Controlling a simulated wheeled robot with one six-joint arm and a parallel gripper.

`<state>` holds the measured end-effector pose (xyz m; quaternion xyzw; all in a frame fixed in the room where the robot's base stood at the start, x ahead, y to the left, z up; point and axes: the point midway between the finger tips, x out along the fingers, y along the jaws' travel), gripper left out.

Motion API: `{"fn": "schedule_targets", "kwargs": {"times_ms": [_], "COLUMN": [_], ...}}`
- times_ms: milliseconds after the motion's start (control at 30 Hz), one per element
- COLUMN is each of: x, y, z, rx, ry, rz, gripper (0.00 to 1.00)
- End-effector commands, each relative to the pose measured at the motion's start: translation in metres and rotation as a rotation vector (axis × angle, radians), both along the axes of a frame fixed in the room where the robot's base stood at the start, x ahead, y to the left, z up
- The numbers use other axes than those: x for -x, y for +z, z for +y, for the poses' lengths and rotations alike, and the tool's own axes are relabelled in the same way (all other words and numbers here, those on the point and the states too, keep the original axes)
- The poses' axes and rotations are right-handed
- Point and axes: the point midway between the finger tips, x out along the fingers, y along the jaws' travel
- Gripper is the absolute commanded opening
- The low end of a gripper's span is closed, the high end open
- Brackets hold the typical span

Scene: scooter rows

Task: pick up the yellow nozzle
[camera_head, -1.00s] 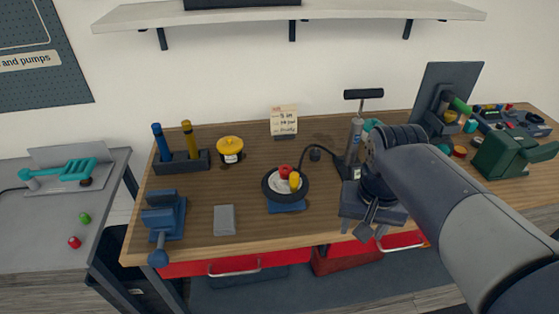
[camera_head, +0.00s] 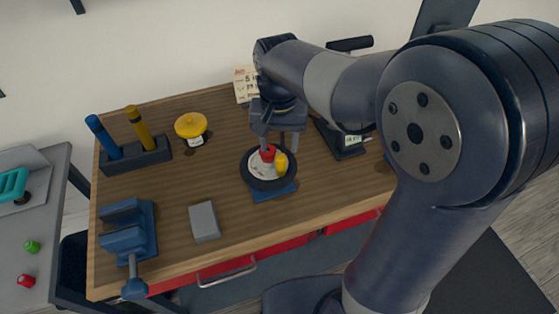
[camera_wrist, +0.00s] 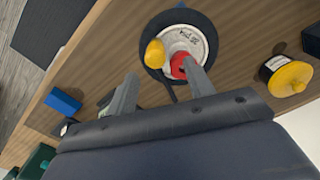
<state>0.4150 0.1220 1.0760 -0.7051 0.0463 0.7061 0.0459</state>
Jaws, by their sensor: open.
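The yellow nozzle (camera_head: 282,162) sits on a round dark dish with a pale inner disc (camera_head: 259,169), beside a red piece (camera_head: 267,153). In the wrist view the yellow nozzle (camera_wrist: 155,53) lies left of the red piece (camera_wrist: 180,66), both on the dish (camera_wrist: 206,30). My gripper (camera_head: 277,144) is open and empty, above the dish's back side. In the wrist view its fingers (camera_wrist: 163,82) are spread wide; the right fingertip is near or over the red piece, and the left one is below and left of the nozzle. I cannot tell whether it touches the red piece.
A yellow-lidded pot (camera_head: 192,127) stands behind left of the dish. A holder with blue and yellow tubes (camera_head: 136,157), a blue vise (camera_head: 128,232) and a grey block (camera_head: 204,222) are left. A black device (camera_head: 342,142) stands right. Wood between them is clear.

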Motion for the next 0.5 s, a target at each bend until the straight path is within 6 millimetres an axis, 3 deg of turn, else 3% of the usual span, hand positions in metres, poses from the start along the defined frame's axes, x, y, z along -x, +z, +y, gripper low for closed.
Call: {"fn": "schedule_targets", "kwargs": {"times_ms": [500], "x": [0.007], "y": [-0.055], "z": [-0.004], "rx": [0.000], "ry": [0.000], "rz": [0.001], "gripper": [0.50]}}
